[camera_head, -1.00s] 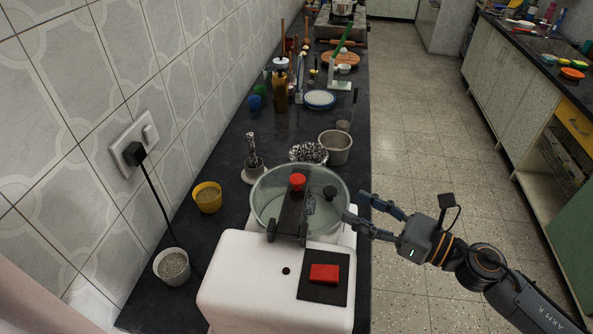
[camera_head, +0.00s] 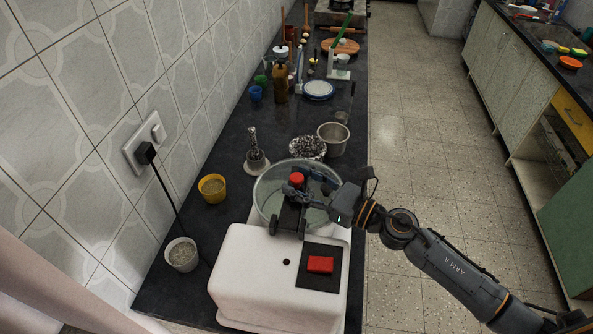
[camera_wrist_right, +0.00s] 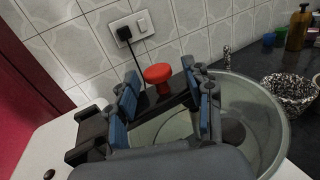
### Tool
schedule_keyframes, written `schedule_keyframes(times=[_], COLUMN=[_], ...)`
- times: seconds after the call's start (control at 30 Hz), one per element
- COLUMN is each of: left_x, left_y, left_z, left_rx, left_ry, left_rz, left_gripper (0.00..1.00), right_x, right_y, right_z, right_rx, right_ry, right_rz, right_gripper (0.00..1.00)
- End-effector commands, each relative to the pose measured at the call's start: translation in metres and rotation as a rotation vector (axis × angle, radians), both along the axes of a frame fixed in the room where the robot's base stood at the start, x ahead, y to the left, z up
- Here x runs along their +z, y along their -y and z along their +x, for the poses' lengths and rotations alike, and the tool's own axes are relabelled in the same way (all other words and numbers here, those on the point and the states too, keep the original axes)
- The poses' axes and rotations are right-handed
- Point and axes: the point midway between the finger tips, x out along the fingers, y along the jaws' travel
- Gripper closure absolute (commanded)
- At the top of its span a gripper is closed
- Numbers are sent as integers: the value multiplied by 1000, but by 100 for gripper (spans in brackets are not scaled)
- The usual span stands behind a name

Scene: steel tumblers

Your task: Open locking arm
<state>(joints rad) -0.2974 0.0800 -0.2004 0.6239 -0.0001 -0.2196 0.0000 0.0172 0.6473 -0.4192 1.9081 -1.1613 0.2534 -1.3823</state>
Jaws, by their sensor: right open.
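The black locking arm (camera_head: 288,219) with a red knob (camera_head: 297,178) lies across the round clear-lidded bowl (camera_head: 263,199) of a white machine (camera_head: 250,265). My right gripper (camera_head: 306,188) reaches in from the right over the bowl, at the knob end of the arm. In the right wrist view the red knob (camera_wrist_right: 160,73) and part of the black arm (camera_wrist_right: 155,103) show between the two open, blue-padded fingers (camera_wrist_right: 163,92). Contact with the arm cannot be told. The gripper hides part of the lid and arm. My left gripper is not in view.
A red switch (camera_head: 320,264) sits on the machine's top. A yellow cup (camera_head: 212,188) and a white cup (camera_head: 181,254) stand left of it. A metal pot (camera_head: 333,138) and a bowl of dark bits (camera_head: 308,147) stand behind. The tiled wall borders the counter at left.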

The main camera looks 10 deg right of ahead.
Motion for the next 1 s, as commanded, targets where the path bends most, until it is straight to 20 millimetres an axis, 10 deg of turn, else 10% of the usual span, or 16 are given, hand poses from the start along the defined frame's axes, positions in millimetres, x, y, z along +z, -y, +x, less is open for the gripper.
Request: schedule_keyframes(times=[0.43,0.7,1.0], left_x=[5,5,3], left_y=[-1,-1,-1], left_z=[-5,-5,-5], left_rx=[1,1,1], left_ry=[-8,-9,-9], left_rz=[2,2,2], left_gripper=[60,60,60], right_x=[-1,-1,-1], right_y=[-10,-10,-8], right_z=[9,9,9], right_rx=[1,1,1], right_ry=[-1,-1,3], right_rz=[-1,1,-1], right_gripper=[48,99,100])
